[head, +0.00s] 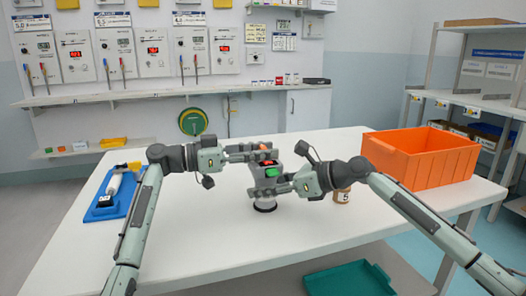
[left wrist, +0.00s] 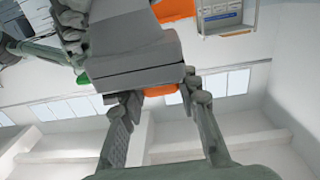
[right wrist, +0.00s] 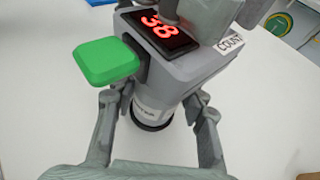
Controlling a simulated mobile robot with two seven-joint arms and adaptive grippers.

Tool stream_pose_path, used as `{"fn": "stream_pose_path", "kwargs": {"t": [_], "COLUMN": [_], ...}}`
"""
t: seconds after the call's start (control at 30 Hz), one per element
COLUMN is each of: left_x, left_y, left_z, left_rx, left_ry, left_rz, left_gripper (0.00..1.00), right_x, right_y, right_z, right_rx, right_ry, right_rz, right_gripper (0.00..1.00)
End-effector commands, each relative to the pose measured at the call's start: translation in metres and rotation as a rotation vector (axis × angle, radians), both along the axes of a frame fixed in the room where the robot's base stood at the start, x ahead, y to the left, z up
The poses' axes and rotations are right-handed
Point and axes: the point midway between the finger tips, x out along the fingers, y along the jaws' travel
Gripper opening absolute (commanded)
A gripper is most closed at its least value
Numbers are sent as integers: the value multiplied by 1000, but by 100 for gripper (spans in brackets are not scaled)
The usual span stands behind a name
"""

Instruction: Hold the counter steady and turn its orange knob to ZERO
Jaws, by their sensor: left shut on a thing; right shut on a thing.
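The grey counter (head: 265,181) stands upright on the white table on a dark round foot. Its green button (right wrist: 106,61) and a red-lit display (right wrist: 163,27), which seems to read 38, show in the right wrist view. The orange knob (head: 265,146) is on its upper part, mostly hidden by my left gripper (head: 260,153). In the left wrist view the knob (left wrist: 160,90) shows between my left fingertips, which are shut on it. My right gripper (head: 279,186) is shut on the counter's body lower down, a finger on either side.
An orange crate (head: 423,158) stands at the table's right. A blue tray (head: 112,197) with a white and yellow tool lies at the left. The table (head: 215,240) in front is clear.

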Motion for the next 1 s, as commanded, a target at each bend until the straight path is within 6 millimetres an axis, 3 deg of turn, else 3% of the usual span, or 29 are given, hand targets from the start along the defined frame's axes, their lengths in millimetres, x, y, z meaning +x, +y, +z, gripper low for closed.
{"fn": "stream_pose_path", "kwargs": {"t": [0.6, 1.0], "left_x": [-1, -1], "left_y": [0, -2], "left_z": [-4, -4], "left_rx": [6, 2], "left_ry": [2, 6], "left_rz": [522, 768], "left_gripper": [2, 2], "right_x": [0, 0], "right_y": [0, 0], "right_z": [0, 0], "right_rx": [-2, -1], "right_ry": [-2, -1], "right_rz": [2, 2], "right_gripper": [7, 7]}}
